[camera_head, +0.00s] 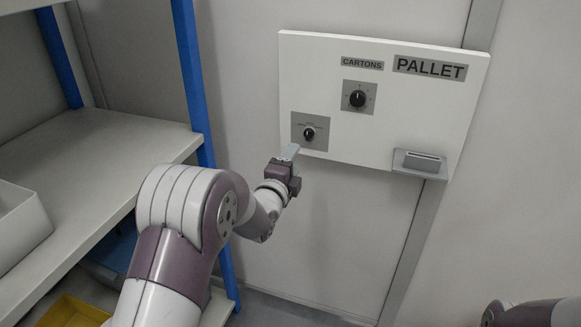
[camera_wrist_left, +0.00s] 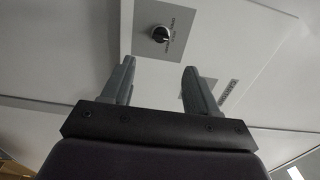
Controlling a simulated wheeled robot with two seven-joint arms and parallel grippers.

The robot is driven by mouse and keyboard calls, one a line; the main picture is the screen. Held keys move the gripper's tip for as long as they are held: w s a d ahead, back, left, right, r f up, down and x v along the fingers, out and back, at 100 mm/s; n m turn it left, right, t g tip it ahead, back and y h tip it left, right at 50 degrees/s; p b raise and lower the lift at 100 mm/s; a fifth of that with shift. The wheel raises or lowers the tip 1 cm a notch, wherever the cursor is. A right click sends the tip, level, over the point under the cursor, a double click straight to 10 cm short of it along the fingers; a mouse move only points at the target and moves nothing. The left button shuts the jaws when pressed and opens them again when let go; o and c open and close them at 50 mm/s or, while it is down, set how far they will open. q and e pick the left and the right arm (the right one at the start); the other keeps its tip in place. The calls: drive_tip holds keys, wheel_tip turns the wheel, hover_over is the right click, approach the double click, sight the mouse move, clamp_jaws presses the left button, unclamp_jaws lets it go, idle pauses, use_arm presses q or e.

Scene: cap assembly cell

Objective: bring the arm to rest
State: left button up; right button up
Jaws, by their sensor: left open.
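My left arm reaches in from the lower left in the head view, and its gripper (camera_head: 290,153) is just below the lower knob on the white panel. In the left wrist view the left gripper (camera_wrist_left: 158,78) has its two fingers spread apart with nothing between them. The lower black knob (camera_wrist_left: 160,34) on its grey plate lies beyond the fingertips, apart from them; it also shows in the head view (camera_head: 308,133). Part of my right arm (camera_head: 530,313) shows at the lower right corner of the head view, with its gripper out of the picture.
The white panel (camera_head: 440,110) on the wall carries a second knob (camera_head: 357,98) under the CARTONS label and a small grey holder (camera_head: 420,162) at its lower right. A shelf with blue posts (camera_head: 193,75) stands left of my arm. A white bin (camera_head: 18,222) sits on it.

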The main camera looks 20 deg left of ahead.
use_arm(q)
drive_tip(key=shift+s, duration=0.4)
drive_tip(key=s+f+n+g+y+p, duration=0.1)
drive_tip(key=s+f+n+g, duration=0.6)
drive_tip(key=f+n, duration=0.3)
drive_tip(key=s+f+n+g+p, duration=0.2)
drive_tip(key=s+n+g+p, duration=0.15)
drive_tip(key=s, duration=0.45)
drive_tip(key=s+d+r+n+g+p, duration=0.1)
drive_tip(key=s+r+n+g+p, duration=0.1)
drive_tip(key=s, duration=0.6)
drive_tip(key=s+d+r+n+g+p, duration=0.2)
drive_tip(key=s+r+g+p, duration=0.2)
drive_tip(key=s+r, duration=0.2)
drive_tip(key=shift+s+r+n, duration=0.15)
drive_tip(key=shift+s+n, duration=0.2)
drive_tip(key=shift+s, duration=0.65)
